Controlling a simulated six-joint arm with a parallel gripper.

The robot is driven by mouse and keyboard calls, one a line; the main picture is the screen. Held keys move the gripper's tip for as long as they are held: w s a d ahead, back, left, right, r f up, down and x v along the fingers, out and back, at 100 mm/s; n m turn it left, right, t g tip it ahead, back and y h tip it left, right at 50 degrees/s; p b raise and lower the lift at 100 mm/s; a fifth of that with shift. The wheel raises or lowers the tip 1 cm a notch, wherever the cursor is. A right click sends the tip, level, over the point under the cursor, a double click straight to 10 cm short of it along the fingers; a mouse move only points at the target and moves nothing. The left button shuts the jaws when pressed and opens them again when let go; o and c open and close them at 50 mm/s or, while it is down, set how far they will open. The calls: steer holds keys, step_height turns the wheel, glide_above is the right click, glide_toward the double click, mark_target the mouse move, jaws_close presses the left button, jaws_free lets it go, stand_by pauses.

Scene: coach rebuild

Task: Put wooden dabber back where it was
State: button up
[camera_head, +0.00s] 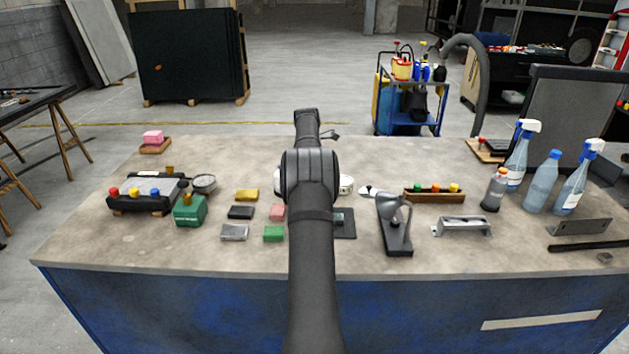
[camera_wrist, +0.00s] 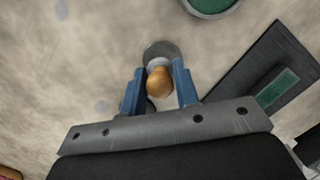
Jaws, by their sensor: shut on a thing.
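The wooden dabber shows in the wrist view as a rounded orange-brown knob (camera_wrist: 159,82) between the blue fingers of my gripper (camera_wrist: 159,84). My gripper is shut on it. A pale collar and a dark grey round shape show just beyond the knob; I cannot tell whether the dark shape is the dabber's base or its shadow. I cannot tell whether the dabber touches the worktop (camera_wrist: 70,60). In the head view my own arm hides the gripper and the dabber.
In the wrist view, a round tin with green inside (camera_wrist: 212,6) lies beyond the dabber, and a dark plate with a green patch (camera_wrist: 240,80) lies right. In the head view, coloured blocks (camera_head: 240,212) stand left of my arm, and a metal stand (camera_head: 396,225) right.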

steer(key=shift+f, duration=1.1)
steer(key=shift+f, duration=0.15)
steer(key=o, duration=0.9)
steer(key=shift+o, duration=0.2)
step_height(320, 180, up, 12)
steer(key=s+a, duration=0.1)
steer(key=shift+s, duration=0.15)
steer(key=shift+a, duration=0.1)
